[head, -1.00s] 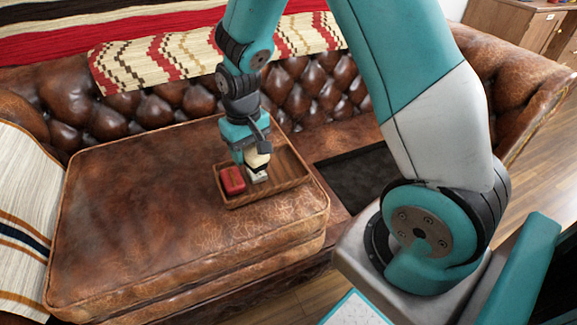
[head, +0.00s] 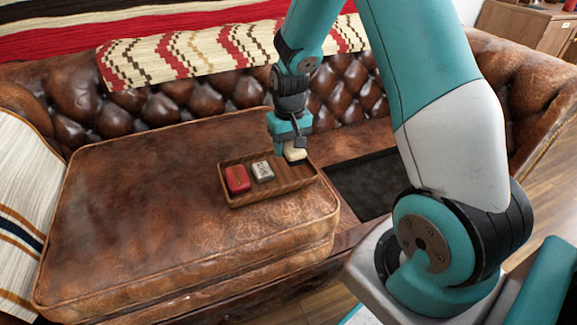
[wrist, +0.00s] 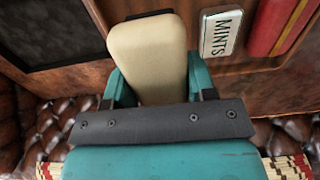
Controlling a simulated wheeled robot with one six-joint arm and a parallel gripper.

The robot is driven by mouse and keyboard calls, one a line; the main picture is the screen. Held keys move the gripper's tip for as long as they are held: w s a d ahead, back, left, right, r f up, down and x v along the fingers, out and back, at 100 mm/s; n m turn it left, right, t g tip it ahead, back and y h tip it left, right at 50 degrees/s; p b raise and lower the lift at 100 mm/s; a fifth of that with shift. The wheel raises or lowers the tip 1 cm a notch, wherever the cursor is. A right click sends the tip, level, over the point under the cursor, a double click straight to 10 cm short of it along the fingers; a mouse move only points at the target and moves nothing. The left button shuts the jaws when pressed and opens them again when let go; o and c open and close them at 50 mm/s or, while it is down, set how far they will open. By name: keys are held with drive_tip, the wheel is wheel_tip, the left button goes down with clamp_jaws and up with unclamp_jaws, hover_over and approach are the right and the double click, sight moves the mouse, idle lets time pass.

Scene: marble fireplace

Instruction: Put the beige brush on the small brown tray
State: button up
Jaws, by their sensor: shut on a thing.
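The beige brush (head: 295,153) is held by my gripper (head: 291,141) at the right end of the small brown tray (head: 272,200). The brush also fills the middle of the wrist view (wrist: 148,55), between the two teal fingers, with a dark part at its far end. The tray's wooden floor shows beside the brush in the wrist view (wrist: 205,80). I cannot tell whether the brush touches the tray's floor.
In the tray lie a red object (head: 236,179) at the left and a pale mints tin (head: 263,171) in the middle. The tray rests on a brown leather cushion (head: 150,220). A dark flat panel (head: 362,180) lies to its right.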

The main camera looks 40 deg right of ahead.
sight(289, 170)
drive_tip(key=shift+f+b, duration=0.55)
drive_tip(key=shift+f, duration=2.05)
drive_tip(key=shift+f, duration=0.1)
drive_tip(key=shift+f, duration=0.15)
drive_tip(key=o, duration=0.9)
wheel_tip(289, 170, up, 12)
drive_tip(key=p, duration=0.3)
drive_tip(key=shift+s+a+r+n, duration=0.25)
drive_tip(key=shift+a+r+n, duration=0.05)
drive_tip(key=shift+a+r, duration=0.8)
drive_tip(key=s+a+r+n+y, duration=0.1)
drive_tip(key=s+a+r+n, duration=0.2)
drive_tip(key=s+a, duration=0.3)
drive_tip(key=s+a+r+n+y, duration=0.1)
drive_tip(key=s+a+r+n, duration=0.2)
drive_tip(key=s+a+r, duration=0.2)
drive_tip(key=s+a+r+n+y, duration=0.2)
drive_tip(key=s+a+r+n, duration=0.1)
drive_tip(key=s+a, duration=0.6)
drive_tip(key=shift+s+a+r+n, duration=0.2)
drive_tip(key=shift+s+r+n, duration=0.2)
drive_tip(key=shift+s+r, duration=0.45)
